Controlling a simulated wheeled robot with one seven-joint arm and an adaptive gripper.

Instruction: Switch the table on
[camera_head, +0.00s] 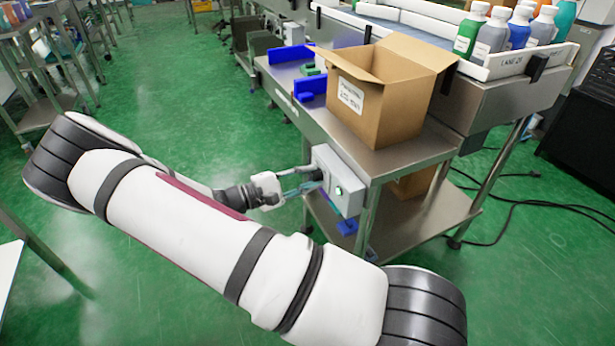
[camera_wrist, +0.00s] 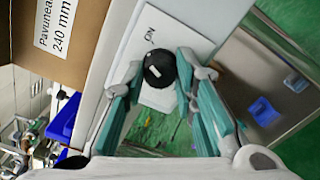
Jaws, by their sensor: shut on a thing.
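A grey control box (camera_head: 342,183) is fixed to the near side of the steel table (camera_head: 384,160), with a small green light on its face. In the wrist view the box (camera_wrist: 165,35) shows an "ON" mark and a round black knob (camera_wrist: 159,69) with a pale line on it. My gripper (camera_head: 308,180) reaches the box from the left. In the wrist view my gripper (camera_wrist: 160,75) has its two teal fingers on either side of the knob, shut on it. The knob is mostly hidden in the head view.
An open cardboard box (camera_head: 375,100) stands on the table, beside blue parts (camera_head: 312,84). Several bottles (camera_head: 490,35) stand on the conveyor at the back right. Black cables (camera_head: 520,205) lie on the green floor at right.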

